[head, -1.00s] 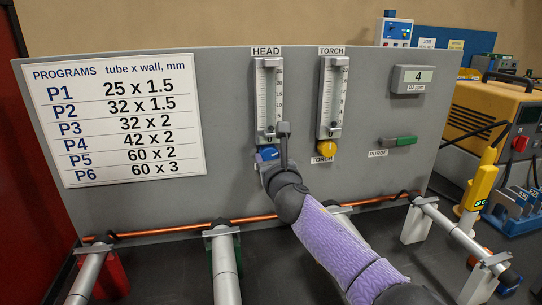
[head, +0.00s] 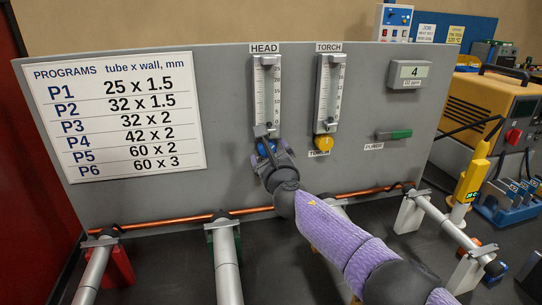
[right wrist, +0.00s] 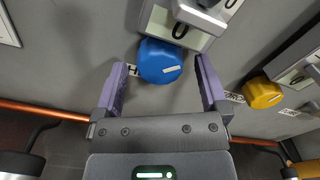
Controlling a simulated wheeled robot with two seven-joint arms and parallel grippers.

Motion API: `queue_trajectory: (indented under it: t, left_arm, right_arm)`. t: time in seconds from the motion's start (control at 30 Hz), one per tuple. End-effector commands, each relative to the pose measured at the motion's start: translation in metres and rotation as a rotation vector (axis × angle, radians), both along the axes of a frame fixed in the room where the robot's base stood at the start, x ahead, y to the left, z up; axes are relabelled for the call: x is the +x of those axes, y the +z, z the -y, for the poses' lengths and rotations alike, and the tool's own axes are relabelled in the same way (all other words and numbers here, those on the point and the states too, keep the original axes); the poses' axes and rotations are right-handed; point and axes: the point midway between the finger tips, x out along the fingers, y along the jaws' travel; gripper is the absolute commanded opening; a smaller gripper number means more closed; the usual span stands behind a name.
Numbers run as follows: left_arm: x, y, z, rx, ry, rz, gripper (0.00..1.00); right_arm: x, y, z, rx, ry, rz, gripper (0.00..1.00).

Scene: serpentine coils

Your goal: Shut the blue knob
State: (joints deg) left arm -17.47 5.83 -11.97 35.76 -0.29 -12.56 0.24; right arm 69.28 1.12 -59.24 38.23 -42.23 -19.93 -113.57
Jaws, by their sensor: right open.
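The blue knob (head: 264,148) is at the foot of the HEAD flowmeter (head: 266,92) on the grey panel, partly hidden by my right gripper (head: 268,146). In the right wrist view the blue knob (right wrist: 160,61) has a white mark on its face. My right gripper (right wrist: 164,78) is open there, with one purple-padded finger on each side of the knob. The knob lies between the fingertips, with a gap visible on both sides. I cannot tell whether either finger touches it. My left gripper is not in view.
The yellow TORCH knob (head: 323,143) is close to the right, also seen in the right wrist view (right wrist: 262,93). A green-ended PURGE valve (head: 400,134) is farther right. A copper tube (head: 165,222) runs along the panel's foot.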

Motion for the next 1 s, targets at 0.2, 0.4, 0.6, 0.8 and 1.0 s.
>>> queue_trajectory:
  t: [0.2, 0.4, 0.6, 0.8, 1.0]
  left_arm:
    - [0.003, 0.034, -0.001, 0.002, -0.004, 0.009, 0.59]
    - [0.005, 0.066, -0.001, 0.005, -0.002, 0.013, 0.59]
    - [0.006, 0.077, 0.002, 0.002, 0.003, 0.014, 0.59]
    - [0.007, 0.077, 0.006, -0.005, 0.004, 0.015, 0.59]
    - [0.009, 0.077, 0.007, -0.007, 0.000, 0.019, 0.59]
  right_arm:
    - [-0.021, 0.009, 0.005, -0.002, 0.000, 0.000, 0.93]
    - [-0.061, 0.007, 0.013, -0.001, 0.000, -0.001, 0.93]
    - [-0.091, 0.002, 0.018, -0.001, 0.000, -0.001, 0.93]
    - [-0.097, 0.000, 0.019, -0.001, 0.000, -0.001, 0.93]
    - [-0.097, 0.000, 0.019, 0.002, 0.000, 0.000, 0.94]
